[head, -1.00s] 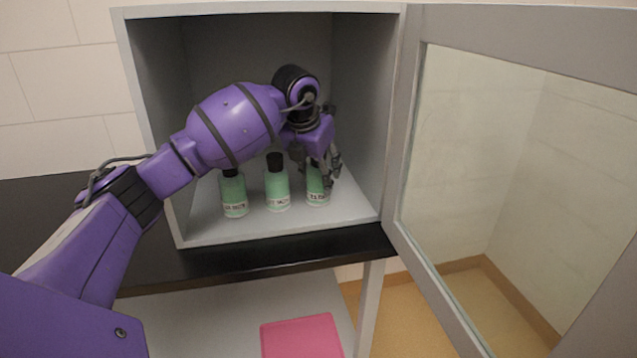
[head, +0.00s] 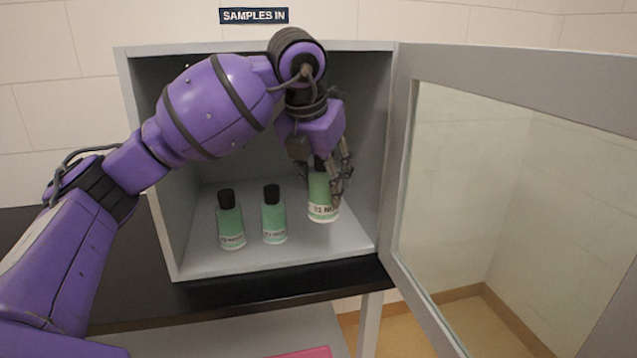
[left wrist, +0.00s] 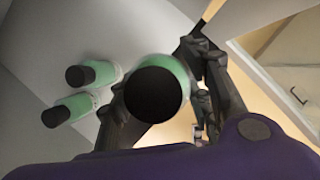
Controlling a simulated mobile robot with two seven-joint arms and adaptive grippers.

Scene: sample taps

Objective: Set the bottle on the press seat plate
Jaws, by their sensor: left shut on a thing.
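My left gripper (head: 325,178) is shut on the rightmost green bottle (head: 321,200) with a white label. It holds this bottle upright inside the open cabinet, seemingly raised off the floor and near the front. In the left wrist view the held bottle's black cap (left wrist: 156,95) lies between the two fingers. Two more green bottles with black caps, a left one (head: 231,229) and a middle one (head: 274,223), stand on the cabinet floor to the left. The press seat plate is not in view. My right gripper is not in view.
The grey cabinet (head: 157,215) stands on a dark counter (head: 290,293) under a "SAMPLES IN" sign (head: 254,16). Its glass door (head: 409,150) is swung open to the right. A pink item (head: 303,353) shows at the bottom edge.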

